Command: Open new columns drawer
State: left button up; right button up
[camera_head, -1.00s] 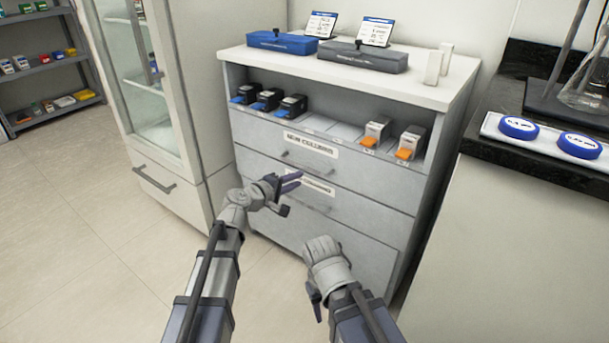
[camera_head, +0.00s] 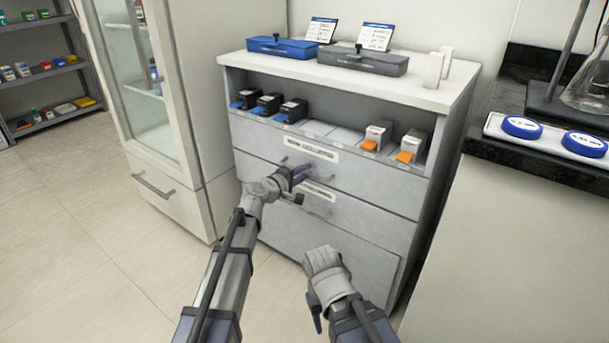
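The new columns drawer (camera_head: 372,178) is the upper drawer of the grey cabinet, under the open shelf. Its front looks flush and shut. Its label (camera_head: 310,148) is blurred now but reads "NEW COLUMNS" in the earlier frame. Its bar handle (camera_head: 286,161) sits below the label, partly hidden by my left gripper. My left gripper (camera_head: 300,184) is open and empty, its upper finger close to this handle; I cannot tell whether they touch. My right gripper (camera_head: 314,306) is low in front of the cabinet, its fingers mostly hidden behind its own wrist.
A second labelled drawer (camera_head: 370,222) lies just below. The shelf above holds black boxes (camera_head: 268,103) and orange-fronted boxes (camera_head: 412,146). Blue (camera_head: 283,47) and grey (camera_head: 365,62) cases stand on top. A glass-door cabinet (camera_head: 190,205) stands left, a black-topped bench (camera_head: 520,172) right.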

pick_arm(q)
jog(key=shift+w, duration=0.1)
grip_shut()
dwell(1.4)
